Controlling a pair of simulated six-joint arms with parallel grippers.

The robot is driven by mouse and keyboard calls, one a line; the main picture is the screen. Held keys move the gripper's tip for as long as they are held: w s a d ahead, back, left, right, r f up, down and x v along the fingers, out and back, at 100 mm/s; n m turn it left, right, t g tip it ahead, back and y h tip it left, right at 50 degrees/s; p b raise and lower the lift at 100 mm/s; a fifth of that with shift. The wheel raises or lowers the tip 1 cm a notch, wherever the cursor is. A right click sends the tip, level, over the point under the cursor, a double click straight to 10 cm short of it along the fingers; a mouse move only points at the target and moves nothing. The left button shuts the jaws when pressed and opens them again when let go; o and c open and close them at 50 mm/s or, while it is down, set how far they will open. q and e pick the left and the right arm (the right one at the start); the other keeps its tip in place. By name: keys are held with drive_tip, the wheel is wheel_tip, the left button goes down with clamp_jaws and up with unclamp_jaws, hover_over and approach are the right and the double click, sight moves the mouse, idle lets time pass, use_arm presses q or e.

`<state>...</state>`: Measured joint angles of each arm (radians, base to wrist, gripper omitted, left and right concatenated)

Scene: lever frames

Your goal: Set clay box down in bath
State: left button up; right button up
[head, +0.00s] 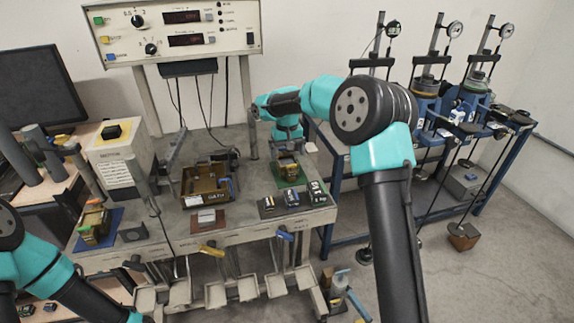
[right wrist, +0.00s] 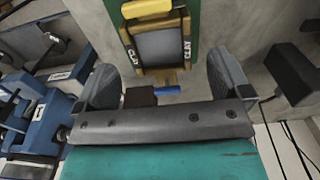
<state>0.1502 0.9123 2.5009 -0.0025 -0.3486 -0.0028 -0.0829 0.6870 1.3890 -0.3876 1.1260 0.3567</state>
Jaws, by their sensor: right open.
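The clay box (right wrist: 162,48), yellow-brown with a grey face and a CLAY label, sits on a green mat (right wrist: 207,14) in the right wrist view. In the head view the clay box (head: 288,168) is on the bench, partly hidden by my right gripper (head: 288,149). My right gripper (right wrist: 165,76) is open, with its fingers apart on either side of the near end of the box. No grip on the box shows. The bath (head: 206,199), a brown open tray labelled BATH with several items inside, stands left of the green mat. My left arm enters at lower left; its gripper is out of view.
Several small dark blocks (head: 292,198) stand in front of the green mat. A red-brown plate (head: 208,220) lies before the bath. Another yellowish box (head: 94,224) sits on a blue mat at left. A blue rack with gauges (head: 430,110) stands right of the bench.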

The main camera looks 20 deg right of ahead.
sight(287, 161)
drive_tip(key=shift+f, duration=2.5)
drive_tip(key=shift+c, duration=0.4)
drive_tip(key=c, duration=1)
drive_tip(key=shift+r, duration=3.8)
